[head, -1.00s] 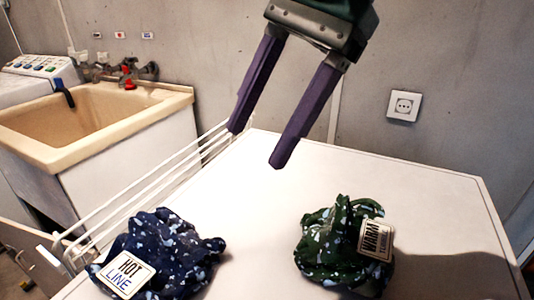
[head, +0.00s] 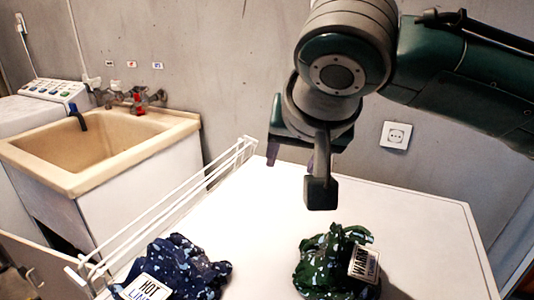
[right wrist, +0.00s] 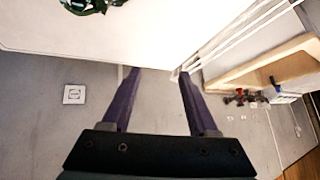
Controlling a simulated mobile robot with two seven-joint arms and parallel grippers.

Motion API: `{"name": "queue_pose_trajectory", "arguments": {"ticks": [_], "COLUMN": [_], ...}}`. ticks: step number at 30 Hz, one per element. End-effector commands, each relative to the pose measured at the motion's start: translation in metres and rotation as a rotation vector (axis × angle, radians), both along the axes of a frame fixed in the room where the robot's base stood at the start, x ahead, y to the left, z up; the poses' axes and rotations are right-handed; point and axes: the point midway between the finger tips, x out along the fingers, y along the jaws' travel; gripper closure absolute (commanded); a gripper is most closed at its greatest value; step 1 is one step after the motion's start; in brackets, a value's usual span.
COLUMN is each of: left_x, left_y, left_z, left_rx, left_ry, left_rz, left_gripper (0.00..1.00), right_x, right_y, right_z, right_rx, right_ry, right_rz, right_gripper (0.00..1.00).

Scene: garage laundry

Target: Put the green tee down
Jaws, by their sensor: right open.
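The green tee (head: 322,262) is a crumpled dark green bundle with pale spots on the white top (head: 263,225). A white tag (head: 363,264) reading WARM is on its right side. It also shows partly at the top edge of the right wrist view (right wrist: 92,5). My right gripper (head: 295,160) is above the far part of the white top, beyond the green tee and apart from it. Its purple fingers are partly hidden by my wrist in the head view. In the right wrist view the fingers (right wrist: 159,74) are spread with nothing between them. My left gripper is not in view.
A dark blue spotted tee (head: 187,268) with a HOT LINE tag lies left of the green one. A white wire rack (head: 165,215) runs along the left edge. A beige sink (head: 90,155) and a wall socket (head: 396,136) are beyond. The top between the tees is clear.

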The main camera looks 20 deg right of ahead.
Motion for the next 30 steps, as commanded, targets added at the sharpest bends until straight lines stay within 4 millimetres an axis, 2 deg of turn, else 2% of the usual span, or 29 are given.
{"name": "queue_pose_trajectory", "arguments": {"ticks": [1,3,6,8,15,20,30], "left_x": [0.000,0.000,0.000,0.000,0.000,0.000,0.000], "left_y": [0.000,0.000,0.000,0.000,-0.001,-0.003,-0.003], "left_z": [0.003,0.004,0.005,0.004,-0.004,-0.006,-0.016], "left_rx": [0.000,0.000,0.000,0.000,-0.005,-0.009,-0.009], "left_ry": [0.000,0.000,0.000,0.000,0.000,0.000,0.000], "left_rz": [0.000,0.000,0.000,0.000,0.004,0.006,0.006], "left_gripper": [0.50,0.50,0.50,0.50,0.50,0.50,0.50], "right_x": [-0.022,-0.049,-0.074,-0.081,-0.074,-0.069,-0.052], "right_y": [-0.003,-0.007,-0.012,-0.014,-0.025,-0.030,-0.047], "right_z": [-0.012,-0.025,-0.034,-0.040,-0.074,-0.084,-0.123], "right_rx": [0.035,0.061,0.069,0.070,0.067,0.067,0.067], "right_ry": [0.093,0.203,0.294,0.320,0.329,0.326,0.324], "right_rz": [-0.092,-0.207,-0.308,-0.338,-0.351,-0.351,-0.348], "right_gripper": [0.40,0.40,0.40,0.40,0.40,0.40,0.40]}}
